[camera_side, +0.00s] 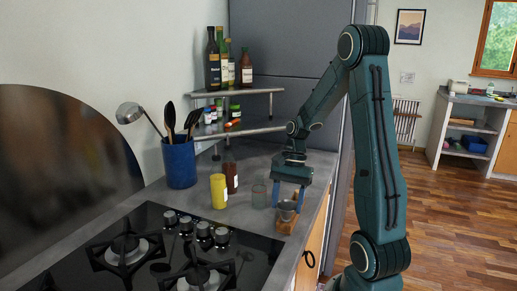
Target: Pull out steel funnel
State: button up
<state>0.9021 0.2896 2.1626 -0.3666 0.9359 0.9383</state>
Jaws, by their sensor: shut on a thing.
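The steel funnel (287,208) is a small grey metal cone near the counter's right edge. It sits low over a small orange-brown wooden piece (286,224). My gripper (288,199) points down from above and is shut on the funnel, its blue fingers at the funnel's upper part. The funnel looks roughly upright. I cannot tell whether it touches the wooden piece, and its lower end is hidden.
A clear glass (259,193) stands close left of my gripper. A yellow bottle (218,191), a dark sauce bottle (230,172) and a blue utensil crock (179,163) stand farther left. A corner shelf (262,91) holds bottles behind. The black stove (150,255) lies in front.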

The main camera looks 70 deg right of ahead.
jog(key=shift+r, duration=1.25)
dwell(0.7)
jog(key=shift+r, duration=1.35)
